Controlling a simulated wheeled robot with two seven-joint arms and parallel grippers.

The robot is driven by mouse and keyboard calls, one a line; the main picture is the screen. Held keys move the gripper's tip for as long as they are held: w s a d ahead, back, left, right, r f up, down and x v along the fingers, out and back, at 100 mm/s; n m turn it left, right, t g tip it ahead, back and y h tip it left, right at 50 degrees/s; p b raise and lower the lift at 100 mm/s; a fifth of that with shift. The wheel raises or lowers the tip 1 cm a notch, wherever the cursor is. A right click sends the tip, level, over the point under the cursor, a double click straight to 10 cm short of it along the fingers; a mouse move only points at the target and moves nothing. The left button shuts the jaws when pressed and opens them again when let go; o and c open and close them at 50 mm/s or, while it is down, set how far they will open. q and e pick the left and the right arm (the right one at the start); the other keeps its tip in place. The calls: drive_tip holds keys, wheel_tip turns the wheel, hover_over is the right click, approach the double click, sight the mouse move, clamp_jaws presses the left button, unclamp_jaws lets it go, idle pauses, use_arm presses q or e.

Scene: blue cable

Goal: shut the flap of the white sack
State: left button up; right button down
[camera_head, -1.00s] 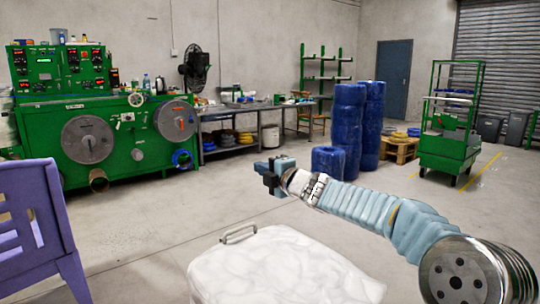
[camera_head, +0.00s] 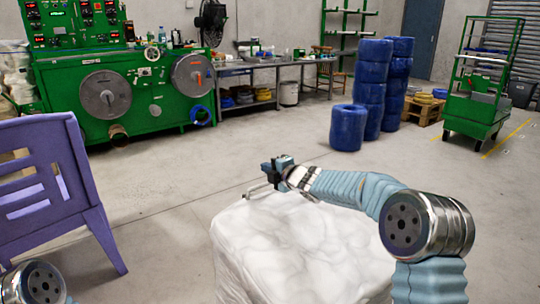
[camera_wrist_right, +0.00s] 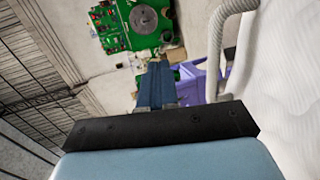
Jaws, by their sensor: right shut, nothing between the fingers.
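The white sack (camera_head: 300,245) stands in front of me at the bottom middle of the head view, its pale, wrinkled top facing up. A thin grey handle (camera_head: 257,190) sits at its far left edge. My right gripper (camera_head: 268,168) is shut and empty, just beyond the handle and overlapping its far end in the picture. In the right wrist view, the shut fingers (camera_wrist_right: 157,75) lie left of the curved handle (camera_wrist_right: 222,50), with a visible gap. The sack's white surface (camera_wrist_right: 285,90) fills the right side. Contact elsewhere cannot be told. My left gripper is out of view.
A purple chair (camera_head: 50,190) stands left of the sack, with bare floor between them. Farther back are a green machine (camera_head: 120,90), a workbench (camera_head: 265,68), stacked blue rolls (camera_head: 372,95) and a green trolley (camera_head: 475,105).

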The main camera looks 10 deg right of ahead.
sight(267, 183)
drive_tip(key=shift+g, duration=0.6)
drive_tip(key=shift+w+a+f, duration=0.1)
drive_tip(key=shift+w+f, duration=0.15)
drive_tip(key=shift+f, duration=0.8)
drive_tip(key=shift+w+a+f, duration=0.1)
drive_tip(key=shift+w+f, duration=0.1)
drive_tip(key=shift+f, duration=0.85)
